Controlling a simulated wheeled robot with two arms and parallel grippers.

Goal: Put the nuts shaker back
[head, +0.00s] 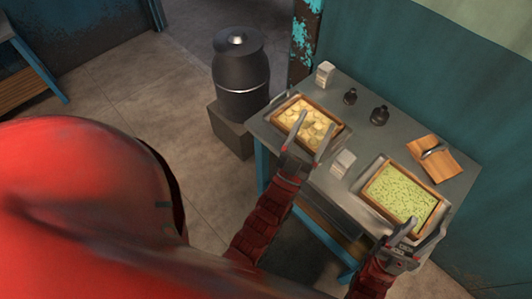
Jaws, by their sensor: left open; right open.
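Two small pale box-shaped shakers stand on the table (446,166). One shaker (324,74) is at the back left corner. The other shaker (342,163) stands between the two trays, near the front; I cannot tell from their look which is the nuts shaker. My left gripper (311,128) is open and empty over the front of the left tray (335,122), just left of the nearer shaker and apart from it. My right gripper (421,237) is open and empty at the front edge of the right tray (370,189).
The left tray holds pale round pieces; the right one holds a green-flecked filling. Two dark jars (350,97) (380,115) stand behind. A wooden board (447,168) with a metal tool lies at the back right. A dark canister (240,75) stands on a block left of the table.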

